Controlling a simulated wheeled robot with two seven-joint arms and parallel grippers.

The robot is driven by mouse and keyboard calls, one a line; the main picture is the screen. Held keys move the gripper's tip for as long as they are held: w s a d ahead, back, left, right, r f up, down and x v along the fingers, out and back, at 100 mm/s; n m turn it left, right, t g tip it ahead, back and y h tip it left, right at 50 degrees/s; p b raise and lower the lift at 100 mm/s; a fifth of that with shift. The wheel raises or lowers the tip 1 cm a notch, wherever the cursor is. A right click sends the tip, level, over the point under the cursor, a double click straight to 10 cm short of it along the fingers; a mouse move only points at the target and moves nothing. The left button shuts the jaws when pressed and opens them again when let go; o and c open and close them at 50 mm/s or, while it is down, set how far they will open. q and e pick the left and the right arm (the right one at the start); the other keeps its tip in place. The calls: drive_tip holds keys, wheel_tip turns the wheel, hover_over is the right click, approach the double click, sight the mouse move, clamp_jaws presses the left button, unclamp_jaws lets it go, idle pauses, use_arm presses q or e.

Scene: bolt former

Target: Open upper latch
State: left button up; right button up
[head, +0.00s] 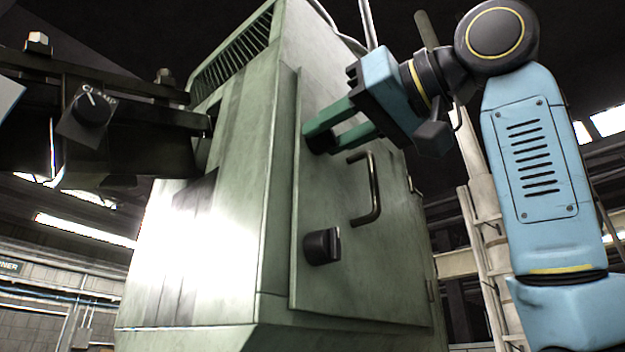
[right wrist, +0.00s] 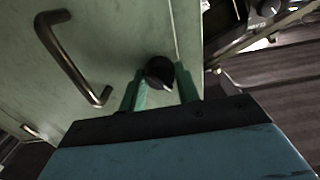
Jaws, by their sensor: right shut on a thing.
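The upper latch (right wrist: 160,72) is a dark round knob on the pale green cabinet door (head: 385,270), near the door's edge. In the head view it is mostly hidden by my right gripper (head: 320,137). That gripper's green fingers are shut on the latch, one on each side of it, as the right wrist view also shows. A lower black latch (head: 322,246) sits below it on the same door, with a pale pointer. A dark metal handle (head: 372,188) stands out from the door to the right of the latches. My left gripper is not in view.
The door belongs to a tall green machine cabinet (head: 225,240) with a vent grille at the top. A dark machine part with a clamp knob (head: 92,108) juts in at the left. A pale upright frame (head: 485,250) stands behind my right arm.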

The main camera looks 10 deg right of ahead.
clamp_jaws()
drive_tip(key=shift+f+m+b, duration=0.1)
drive_tip(key=shift+m+b, duration=0.4)
drive_tip(key=shift+m, duration=0.5)
drive_tip(key=m+b, duration=0.1)
drive_tip(key=m, duration=0.3)
drive_tip(key=shift+m, duration=0.3)
drive_tip(key=shift+m+b, duration=0.35)
drive_tip(key=shift+m, duration=0.15)
drive_tip(key=o, duration=1.2)
unclamp_jaws()
